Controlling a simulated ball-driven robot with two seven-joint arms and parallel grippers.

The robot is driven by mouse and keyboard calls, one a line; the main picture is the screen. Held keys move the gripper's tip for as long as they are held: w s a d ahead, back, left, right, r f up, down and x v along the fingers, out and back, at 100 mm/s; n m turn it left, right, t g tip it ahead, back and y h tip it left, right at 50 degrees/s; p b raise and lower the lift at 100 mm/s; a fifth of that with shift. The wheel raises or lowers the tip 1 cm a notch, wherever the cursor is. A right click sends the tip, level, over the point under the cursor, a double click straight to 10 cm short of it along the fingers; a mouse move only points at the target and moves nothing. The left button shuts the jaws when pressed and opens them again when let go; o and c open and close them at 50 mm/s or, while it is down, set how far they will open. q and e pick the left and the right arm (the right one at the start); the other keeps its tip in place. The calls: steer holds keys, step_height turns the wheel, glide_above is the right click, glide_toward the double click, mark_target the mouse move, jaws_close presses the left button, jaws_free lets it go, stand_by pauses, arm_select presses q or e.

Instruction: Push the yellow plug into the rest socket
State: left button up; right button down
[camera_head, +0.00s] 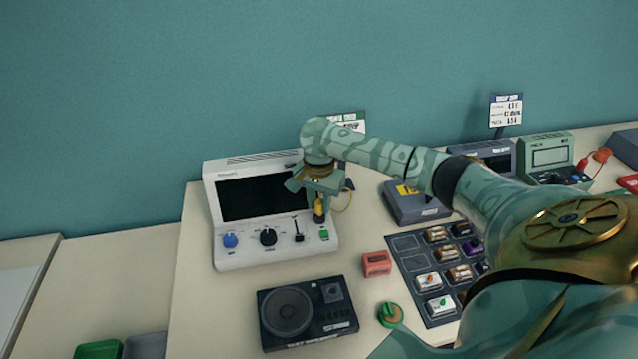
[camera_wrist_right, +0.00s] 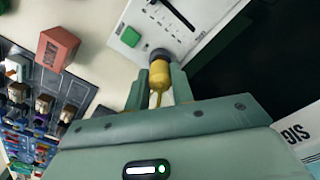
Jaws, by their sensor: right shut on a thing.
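The yellow plug (camera_head: 319,207) is upright at the right front of the white console (camera_head: 262,258), and it also shows in the right wrist view (camera_wrist_right: 159,75). My right gripper (camera_head: 319,199) is shut on the plug from above; its fingers (camera_wrist_right: 155,88) stand on both sides of it in the wrist view. The plug's lower end meets a dark round socket (camera_wrist_right: 160,55) on the console panel. I cannot tell how deep it sits. A thin yellow cord (camera_head: 349,203) loops out on the right. My left gripper is not in view.
The console has a blue knob (camera_head: 231,240), a black knob (camera_head: 268,237), a lever (camera_head: 299,231) and a green button (camera_head: 323,235). A black speaker box (camera_head: 307,312), a red block (camera_head: 376,263), a green round piece (camera_head: 390,314) and a dark tray (camera_head: 408,262) stand nearby.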

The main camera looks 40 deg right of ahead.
steer(key=shift+f, duration=0.8)
stand_by(0.5)
steer(key=c, duration=0.6)
jaws_free()
steer(key=shift+c, duration=0.2)
step_height(320, 180, up, 8)
steer(key=p, duration=1.1)
steer(key=shift+p, duration=0.4)
steer(key=shift+s+a+f, duration=0.1)
